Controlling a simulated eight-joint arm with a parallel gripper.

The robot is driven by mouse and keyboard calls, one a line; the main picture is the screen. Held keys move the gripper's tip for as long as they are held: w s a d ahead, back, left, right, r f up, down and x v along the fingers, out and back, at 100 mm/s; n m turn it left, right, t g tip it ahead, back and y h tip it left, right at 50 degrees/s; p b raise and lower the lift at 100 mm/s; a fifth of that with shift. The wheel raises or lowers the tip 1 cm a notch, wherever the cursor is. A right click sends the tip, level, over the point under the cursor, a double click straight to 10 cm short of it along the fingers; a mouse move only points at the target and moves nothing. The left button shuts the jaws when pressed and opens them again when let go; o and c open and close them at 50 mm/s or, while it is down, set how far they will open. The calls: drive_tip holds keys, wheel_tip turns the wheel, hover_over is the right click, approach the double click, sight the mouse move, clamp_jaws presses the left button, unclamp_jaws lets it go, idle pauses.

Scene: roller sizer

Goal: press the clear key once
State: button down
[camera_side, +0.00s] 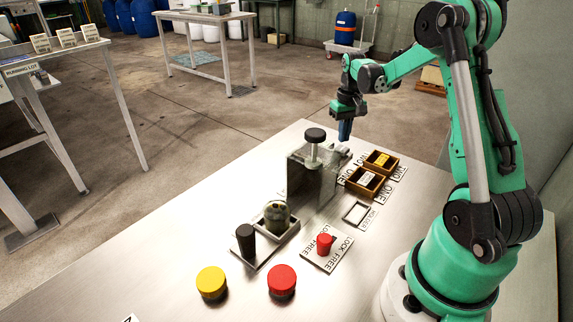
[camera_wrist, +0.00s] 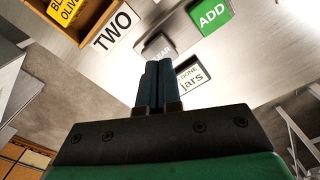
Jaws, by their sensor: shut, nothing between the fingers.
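The clear key (camera_wrist: 160,45) shows in the wrist view as a pale tile just beyond my fingertips. Only the letters "EAR" can be read; my fingers hide part of it. My gripper (camera_wrist: 157,66) is shut and empty, its dark fingers side by side, their tips overlapping the key's lower edge in the picture. I cannot tell whether they touch it. In the side view, my gripper (camera_side: 345,131) points down behind the grey machine (camera_side: 312,178). The clear key cannot be made out there.
A green ADD key (camera_wrist: 211,15) and a white "DONE jars" tile (camera_wrist: 191,80) lie close by. A wooden box (camera_wrist: 103,12) and a TWO label (camera_wrist: 117,31) are at upper left. Yellow (camera_side: 211,281) and red (camera_side: 282,280) round buttons stand at the table's front.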

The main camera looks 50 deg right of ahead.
sight(342, 148)
drive_tip(key=shift+r, duration=0.1)
drive_tip(key=shift+r, duration=2.45)
drive_tip(key=shift+a, duration=0.1)
